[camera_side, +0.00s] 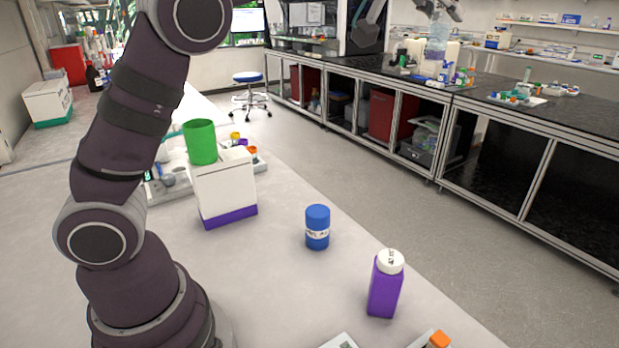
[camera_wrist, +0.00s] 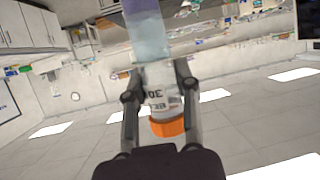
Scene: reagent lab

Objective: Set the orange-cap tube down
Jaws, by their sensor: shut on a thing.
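In the wrist view, my gripper (camera_wrist: 155,80) is shut on the orange-cap tube. The tube (camera_wrist: 160,98) has a white label with dark print, and its orange cap (camera_wrist: 168,128) lies towards my palm. Both fingers flank the body. A translucent bluish column (camera_wrist: 147,35) extends past the fingertips to the top edge; I cannot tell whether it belongs to the tube.
On the pale bench (camera_side: 275,285) stand a blue-capped jar (camera_side: 317,228), a purple bottle with a white lid (camera_side: 384,288) and a white box (camera_side: 224,190) with a green cup (camera_side: 200,142). Another orange cap (camera_side: 438,340) shows at the bottom edge. Bare bench lies left of the jar.

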